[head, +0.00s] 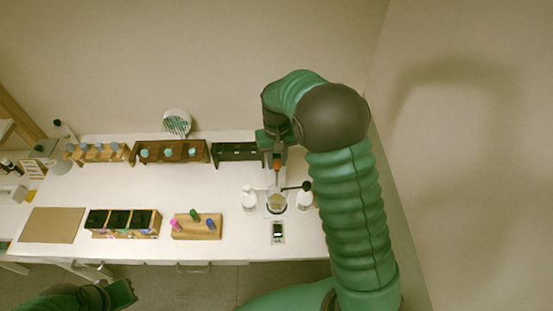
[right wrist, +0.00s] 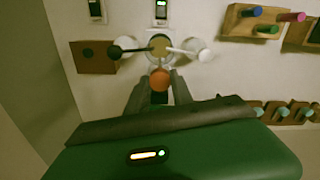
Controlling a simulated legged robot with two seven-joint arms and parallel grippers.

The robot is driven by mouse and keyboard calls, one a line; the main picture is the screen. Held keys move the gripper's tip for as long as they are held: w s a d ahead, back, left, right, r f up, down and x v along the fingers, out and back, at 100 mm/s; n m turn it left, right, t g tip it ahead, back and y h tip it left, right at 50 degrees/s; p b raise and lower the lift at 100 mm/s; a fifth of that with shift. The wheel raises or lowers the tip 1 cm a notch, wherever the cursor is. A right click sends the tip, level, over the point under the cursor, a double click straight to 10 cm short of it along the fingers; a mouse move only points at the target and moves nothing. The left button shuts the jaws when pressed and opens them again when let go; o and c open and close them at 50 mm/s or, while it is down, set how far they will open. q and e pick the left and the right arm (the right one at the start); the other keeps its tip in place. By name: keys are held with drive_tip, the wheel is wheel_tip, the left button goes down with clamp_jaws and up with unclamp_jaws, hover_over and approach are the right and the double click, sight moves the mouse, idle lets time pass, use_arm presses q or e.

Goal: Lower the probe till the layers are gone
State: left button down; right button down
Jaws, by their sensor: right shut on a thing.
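My right gripper (head: 277,158) points down above the beaker and is shut on the probe, whose orange top (head: 277,165) shows between the fingers. In the right wrist view the orange knob (right wrist: 160,80) sits between the fingertips (right wrist: 159,90). The probe's lower part is thin, and I cannot tell how deep it reaches. The glass beaker (head: 276,201) below holds a tan-yellow content; it also shows in the right wrist view (right wrist: 160,44). Separate layers cannot be made out. My left gripper (head: 122,294) is at the lower left, away from the table; its jaws are unclear.
A small display device (head: 278,232) lies in front. A wooden block with coloured pieces (head: 196,228) and bottle racks (head: 172,151) are to the left.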

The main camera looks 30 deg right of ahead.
drive_tip(key=shift+f, duration=0.1)
idle(0.4)
wheel_tip(320, 180, down, 4)
drive_tip(key=shift+r+b, duration=0.2)
drive_tip(key=shift+b, duration=0.9)
drive_tip(key=shift+r, duration=0.1)
drive_tip(key=c, duration=1.1)
unclamp_jaws()
wheel_tip(320, 180, up, 17)
drive_tip(key=b, duration=0.3)
drive_tip(key=shift+w, duration=0.15)
